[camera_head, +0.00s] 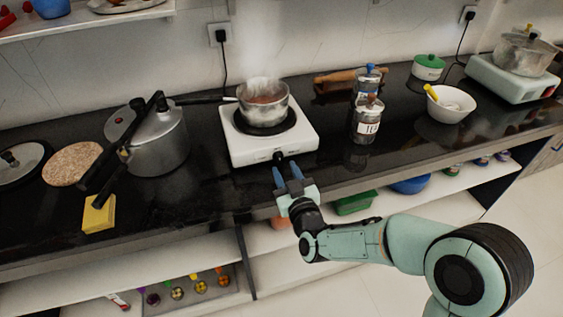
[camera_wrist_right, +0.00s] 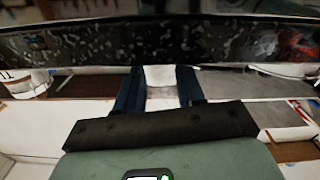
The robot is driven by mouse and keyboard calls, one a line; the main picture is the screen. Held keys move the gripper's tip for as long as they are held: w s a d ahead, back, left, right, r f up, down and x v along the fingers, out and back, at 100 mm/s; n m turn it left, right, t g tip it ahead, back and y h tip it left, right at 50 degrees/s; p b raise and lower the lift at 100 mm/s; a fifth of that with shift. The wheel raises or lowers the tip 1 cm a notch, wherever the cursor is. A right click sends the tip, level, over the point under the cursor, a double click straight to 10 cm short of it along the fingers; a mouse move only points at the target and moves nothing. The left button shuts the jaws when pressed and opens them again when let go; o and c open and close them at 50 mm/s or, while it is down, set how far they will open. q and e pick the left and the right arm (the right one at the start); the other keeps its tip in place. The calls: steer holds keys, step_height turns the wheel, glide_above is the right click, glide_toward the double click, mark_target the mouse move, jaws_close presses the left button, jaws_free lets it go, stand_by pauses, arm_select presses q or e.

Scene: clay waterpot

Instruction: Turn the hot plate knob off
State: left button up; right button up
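The white hot plate (camera_head: 240,150) stands on the black counter. Its dark knob (camera_head: 279,157) is on the front face. A steaming metal pot (camera_head: 263,104) sits on its black burner. My right gripper (camera_head: 285,168) is just in front of and slightly below the knob, with its two blue fingers apart. In the right wrist view the fingers (camera_wrist_right: 159,76) also stand apart, with a pale surface showing between them. I cannot make out the knob there, nor tell whether the fingertips touch it. My left gripper is not in view.
A pressure cooker (camera_head: 157,143) stands left of the hot plate, with a yellow sponge (camera_head: 98,216) near the counter edge. Glass jars (camera_head: 368,120) and a white bowl (camera_head: 450,106) stand to the right. A second hot plate (camera_head: 508,80) is at the far right.

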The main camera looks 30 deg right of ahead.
mark_target(280, 158)
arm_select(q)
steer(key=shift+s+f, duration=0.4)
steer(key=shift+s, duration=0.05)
arm_select(e)
steer(key=shift+x, duration=2)
jaws_close()
steer(key=shift+m+b, duration=0.7)
steer(key=shift+b, duration=0.25)
steer(key=shift+m, duration=0.3)
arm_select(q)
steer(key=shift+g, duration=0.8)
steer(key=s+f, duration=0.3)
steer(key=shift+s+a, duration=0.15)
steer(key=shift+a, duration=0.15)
arm_select(e)
jaws_free()
